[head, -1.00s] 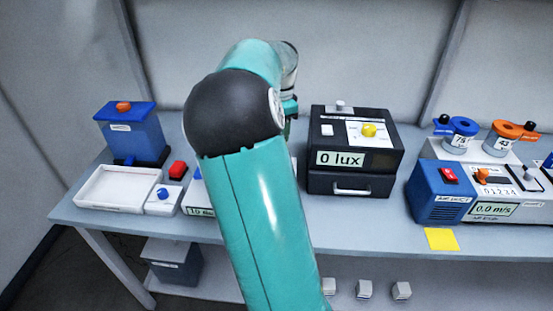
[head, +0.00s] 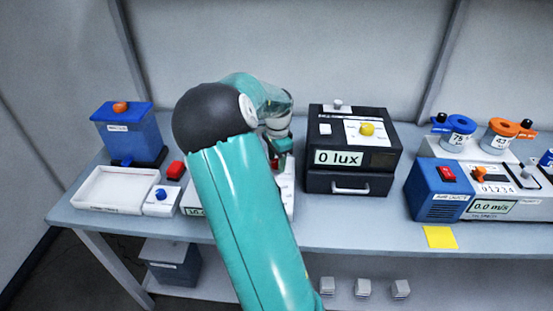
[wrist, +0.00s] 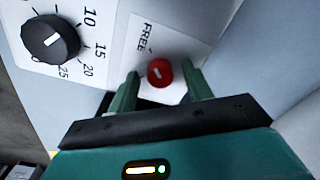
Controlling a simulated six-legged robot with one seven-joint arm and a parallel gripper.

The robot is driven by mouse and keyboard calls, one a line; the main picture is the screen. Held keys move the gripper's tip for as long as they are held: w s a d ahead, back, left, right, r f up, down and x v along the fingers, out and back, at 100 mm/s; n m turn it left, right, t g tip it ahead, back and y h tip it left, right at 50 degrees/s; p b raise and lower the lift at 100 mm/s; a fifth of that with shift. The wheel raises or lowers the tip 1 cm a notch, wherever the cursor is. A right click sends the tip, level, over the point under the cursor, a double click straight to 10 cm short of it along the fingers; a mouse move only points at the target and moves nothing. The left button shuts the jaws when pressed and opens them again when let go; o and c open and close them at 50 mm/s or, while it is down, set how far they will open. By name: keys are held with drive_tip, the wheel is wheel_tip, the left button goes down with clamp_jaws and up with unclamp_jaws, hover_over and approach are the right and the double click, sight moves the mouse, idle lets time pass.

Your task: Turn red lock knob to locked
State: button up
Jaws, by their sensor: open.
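The red lock knob (wrist: 160,72) shows in the wrist view on a white panel (wrist: 138,60), with a small pale mark on its face. The printed word "FREE" is beside it, and a short line points near it. My gripper (wrist: 162,82) is open, with one green finger on each side of the knob; I cannot tell whether either touches it. In the head view a bit of red (head: 275,163) shows below my gripper (head: 280,158), on the white device (head: 288,190) that my arm largely hides.
A black dial (wrist: 50,39) with a number scale is left of the knob in the wrist view. A black "0 lux" box (head: 347,183) stands just right of my gripper. A white tray (head: 90,207) and a red button (head: 175,170) are at left.

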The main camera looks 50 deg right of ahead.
drive_tip(key=c, duration=1)
drive_tip(key=shift+n, duration=0.4)
drive_tip(key=n, duration=0.8)
drive_tip(key=shift+d+n, duration=0.1)
drive_tip(key=shift+n, duration=0.3)
drive_tip(key=n, duration=0.4)
drive_tip(key=shift+n+y, duration=0.3)
drive_tip(key=shift+n, duration=1.9)
